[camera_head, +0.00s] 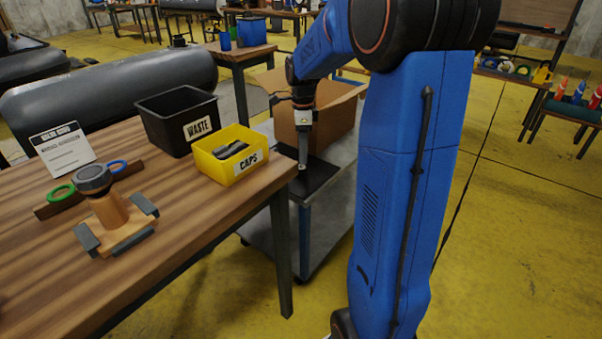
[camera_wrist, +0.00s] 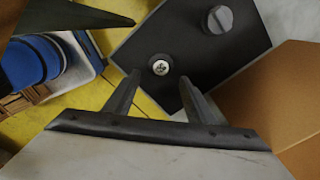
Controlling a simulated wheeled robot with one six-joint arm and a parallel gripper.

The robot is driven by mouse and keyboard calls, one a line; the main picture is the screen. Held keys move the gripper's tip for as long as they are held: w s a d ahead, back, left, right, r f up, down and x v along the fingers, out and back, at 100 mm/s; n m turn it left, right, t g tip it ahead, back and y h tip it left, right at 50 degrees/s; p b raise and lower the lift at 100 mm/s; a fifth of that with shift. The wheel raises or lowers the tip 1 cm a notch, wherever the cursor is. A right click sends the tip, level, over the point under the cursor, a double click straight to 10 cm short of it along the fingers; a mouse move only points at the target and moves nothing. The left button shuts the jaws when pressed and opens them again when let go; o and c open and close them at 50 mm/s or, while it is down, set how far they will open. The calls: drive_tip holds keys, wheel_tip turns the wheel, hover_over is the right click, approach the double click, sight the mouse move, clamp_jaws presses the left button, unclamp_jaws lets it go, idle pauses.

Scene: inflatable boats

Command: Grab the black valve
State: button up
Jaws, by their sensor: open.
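My gripper (camera_head: 303,163) points down over a black mat (camera_head: 318,178) on the cart beside the table. In the wrist view my gripper (camera_wrist: 160,80) is open, its two fingers apart with nothing held. A small round part with a dark rim and pale centre (camera_wrist: 160,68) shows on the black mat (camera_wrist: 180,45), between the fingertips; it may be the black valve. Whether the fingers reach down beside it cannot be told. A grey slotted cylinder (camera_wrist: 219,19) stands farther back on the mat. In the head view the small part is hidden or too small to tell.
A cardboard box (camera_head: 335,120) stands on the grey cart close behind my gripper. The yellow caps bin (camera_head: 232,160) and black waste bin (camera_head: 165,125) sit near the table edge. A wooden fixture with a dark round top (camera_head: 94,178) stands at left on the table.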

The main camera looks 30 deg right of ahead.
sight(301, 167)
drive_tip(key=shift+w+a+f, duration=0.1)
drive_tip(key=shift+a+f, duration=0.05)
drive_tip(key=shift+f, duration=1.85)
drive_tip(key=shift+w+a+f, duration=0.1)
drive_tip(key=shift+f, duration=1.9)
drive_tip(key=c, duration=0.8)
